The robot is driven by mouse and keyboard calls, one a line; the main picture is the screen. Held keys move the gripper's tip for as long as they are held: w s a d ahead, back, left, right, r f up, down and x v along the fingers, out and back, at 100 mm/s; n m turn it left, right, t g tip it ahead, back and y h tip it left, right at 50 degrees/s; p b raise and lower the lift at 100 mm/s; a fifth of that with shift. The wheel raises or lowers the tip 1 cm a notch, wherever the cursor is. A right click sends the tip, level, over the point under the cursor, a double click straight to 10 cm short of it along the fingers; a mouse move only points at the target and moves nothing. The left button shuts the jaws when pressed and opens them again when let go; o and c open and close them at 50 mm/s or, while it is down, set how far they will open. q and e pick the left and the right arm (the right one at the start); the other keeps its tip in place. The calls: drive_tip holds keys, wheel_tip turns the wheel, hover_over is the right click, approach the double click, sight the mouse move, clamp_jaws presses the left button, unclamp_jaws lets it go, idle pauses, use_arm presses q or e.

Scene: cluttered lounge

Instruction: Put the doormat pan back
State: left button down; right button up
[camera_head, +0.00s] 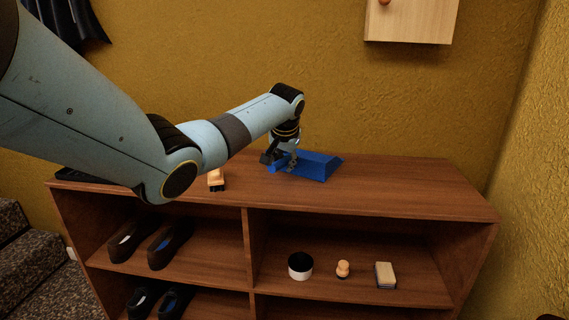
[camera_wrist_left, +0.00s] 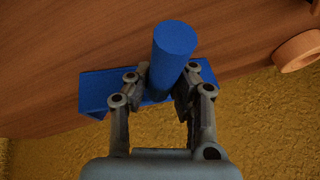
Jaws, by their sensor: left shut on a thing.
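The blue pan (camera_head: 318,166) is a dustpan-like tray with a round handle, on or just above the top of the wooden shelf unit (camera_head: 400,189); I cannot tell whether it touches. My left gripper (camera_head: 279,160) is shut on its handle. In the left wrist view the blue pan's handle (camera_wrist_left: 172,60) stands between the two fingers of my left gripper (camera_wrist_left: 164,88), with the flat blue body behind them. My right gripper is in neither view. No doormat shows.
A brush (camera_head: 216,180) lies on the shelf top left of the pan. Below are dark shoes (camera_head: 168,245), a white-and-black round tin (camera_head: 300,265), a small wooden-handled brush (camera_head: 343,269) and a block-shaped brush (camera_head: 385,275). The shelf top right of the pan is clear. A wooden cabinet (camera_head: 410,22) hangs above.

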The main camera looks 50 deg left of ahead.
use_arm(q)
drive_tip(key=c, duration=1.2)
unclamp_jaws()
drive_tip(key=shift+f, duration=0.1)
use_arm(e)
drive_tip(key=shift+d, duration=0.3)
